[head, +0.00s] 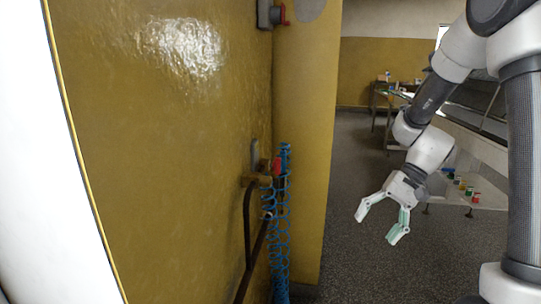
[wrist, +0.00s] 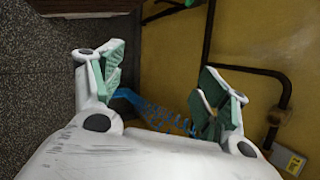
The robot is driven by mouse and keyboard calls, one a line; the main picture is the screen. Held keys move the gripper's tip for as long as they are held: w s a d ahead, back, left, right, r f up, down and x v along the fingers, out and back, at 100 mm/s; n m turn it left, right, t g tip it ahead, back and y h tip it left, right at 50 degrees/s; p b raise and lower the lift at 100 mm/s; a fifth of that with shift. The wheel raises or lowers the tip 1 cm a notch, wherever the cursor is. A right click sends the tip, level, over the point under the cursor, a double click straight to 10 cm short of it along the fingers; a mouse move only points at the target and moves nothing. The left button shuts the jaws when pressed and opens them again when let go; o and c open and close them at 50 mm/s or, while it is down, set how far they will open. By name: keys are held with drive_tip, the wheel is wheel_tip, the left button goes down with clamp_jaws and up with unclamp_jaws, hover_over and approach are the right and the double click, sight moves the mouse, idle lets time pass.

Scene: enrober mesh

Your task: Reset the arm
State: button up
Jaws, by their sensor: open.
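My gripper (head: 378,226) hangs at the end of my arm on the right side of the head view, pointing down and to the left. Its two green-padded fingers are spread wide with nothing between them. In the wrist view my gripper (wrist: 155,95) also shows open and empty, with the floor and yellow wall behind it. It is in free air, to the right of the blue coiled hose and apart from it.
A blue coiled hose (head: 282,220) hangs by a red-handled valve (head: 276,167) and dark pipe (head: 248,225) on the yellow wall (head: 160,150). A pale low surface (head: 489,194) with small colored items stands behind my arm. Grey floor (head: 345,190) is open between.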

drive_tip(key=s+d+r+n+t+h, duration=0.2)
drive_tip(key=s+d+r+t+h, duration=0.1)
drive_tip(key=s+r, duration=0.4)
drive_tip(key=s+d+r+n+t+h, duration=0.1)
drive_tip(key=s+d+r+t+h, duration=0.2)
drive_tip(key=s+d+r, duration=0.3)
drive_tip(key=s+r, duration=0.1)
drive_tip(key=s, duration=0.1)
drive_tip(key=shift+s+d+r+n+t+h, duration=0.2)
drive_tip(key=shift+s+r+n+t+h, duration=0.05)
drive_tip(key=shift+s+n+t+h, duration=0.15)
